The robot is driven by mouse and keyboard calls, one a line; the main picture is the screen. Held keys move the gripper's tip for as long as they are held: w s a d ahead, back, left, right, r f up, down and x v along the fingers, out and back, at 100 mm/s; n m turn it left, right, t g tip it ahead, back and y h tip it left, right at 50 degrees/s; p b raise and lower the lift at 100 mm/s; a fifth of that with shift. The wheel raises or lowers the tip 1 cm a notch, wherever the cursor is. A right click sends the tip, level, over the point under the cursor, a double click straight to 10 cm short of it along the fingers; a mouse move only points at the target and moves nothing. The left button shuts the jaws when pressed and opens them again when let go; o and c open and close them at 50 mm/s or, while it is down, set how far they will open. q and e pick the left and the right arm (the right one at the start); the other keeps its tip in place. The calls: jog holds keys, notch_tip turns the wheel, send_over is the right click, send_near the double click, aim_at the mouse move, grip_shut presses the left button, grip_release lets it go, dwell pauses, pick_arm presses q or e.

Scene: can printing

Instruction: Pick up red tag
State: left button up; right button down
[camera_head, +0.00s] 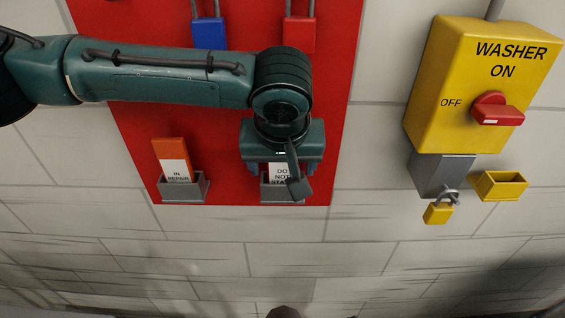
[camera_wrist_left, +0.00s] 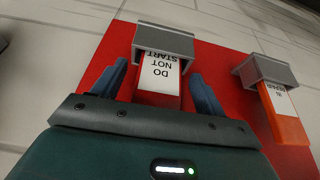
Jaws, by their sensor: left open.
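The tag lettered DO NOT START (camera_head: 279,172) stands in a grey holder (camera_head: 283,193) at the bottom right of the red board. Its white face shows; my gripper hides its upper part in the head view. In the left wrist view the tag (camera_wrist_left: 158,76) appears upside down, with one finger on each side. My left gripper (camera_head: 283,168) is open in front of this tag, and its fingers (camera_wrist_left: 157,70) show gaps to both tag edges. Whether they reach the tag's depth I cannot tell. My right gripper is out of view.
An orange tag lettered IN REPAIR (camera_head: 172,160) stands in another grey holder (camera_head: 184,191) to the left. Blue (camera_head: 209,33) and red (camera_head: 299,35) padlocks hang above. A yellow washer switch box (camera_head: 450,90), yellow padlock (camera_head: 438,213) and yellow holder (camera_head: 499,186) are at right.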

pick_arm(q)
jog(key=shift+c, duration=0.3)
jog(key=c, duration=1)
